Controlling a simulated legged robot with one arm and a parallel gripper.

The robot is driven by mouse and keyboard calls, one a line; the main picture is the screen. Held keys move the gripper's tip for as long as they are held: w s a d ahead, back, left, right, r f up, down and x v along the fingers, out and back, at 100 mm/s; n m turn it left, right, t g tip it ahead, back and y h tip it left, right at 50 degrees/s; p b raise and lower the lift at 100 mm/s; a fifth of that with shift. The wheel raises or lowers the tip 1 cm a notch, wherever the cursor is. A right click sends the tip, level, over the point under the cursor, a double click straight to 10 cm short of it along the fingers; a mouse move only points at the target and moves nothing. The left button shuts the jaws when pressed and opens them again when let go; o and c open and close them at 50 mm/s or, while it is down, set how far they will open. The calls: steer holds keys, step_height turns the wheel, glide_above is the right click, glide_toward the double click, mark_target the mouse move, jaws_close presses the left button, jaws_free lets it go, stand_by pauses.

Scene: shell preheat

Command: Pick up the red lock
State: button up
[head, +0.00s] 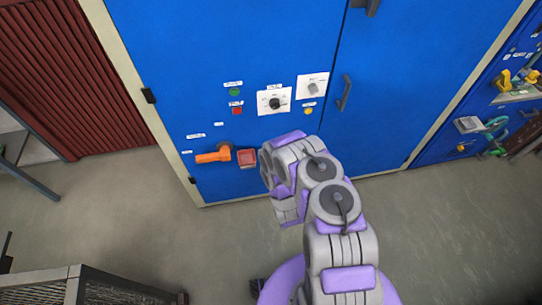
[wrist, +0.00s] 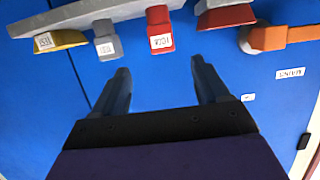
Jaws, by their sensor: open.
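The red lock (wrist: 160,30) hangs below a grey bar on the blue cabinet front in the wrist view, with a white label on its face. My gripper (wrist: 160,72) is open and empty. Its two dark fingers point toward the lock, one on either side of its line, with the lock beyond the fingertips. In the head view my own arm covers the lock, and the fingers cannot be made out there.
A grey lock (wrist: 106,40) and a yellow one (wrist: 60,40) hang to its left. A red box (wrist: 225,17) and an orange handle (wrist: 280,37) are to its right. The blue cabinet (head: 210,60) carries knobs and buttons. Grey floor (head: 120,220) lies clear at left.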

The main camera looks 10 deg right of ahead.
steer(key=b+x, duration=0.2)
steer(key=x, duration=0.7)
steer(key=shift+f, duration=0.1)
steer(key=shift+r+b+x, duration=0.15)
steer(key=shift+b+x, duration=0.55)
steer(key=shift+x, duration=0.85)
steer(key=shift+r+b+x, duration=0.1)
steer(key=shift+b+x, duration=0.55)
steer(key=shift+x, duration=0.85)
steer(key=shift+a, duration=0.15)
steer(key=c, duration=1.1)
steer(key=shift+r, duration=0.1)
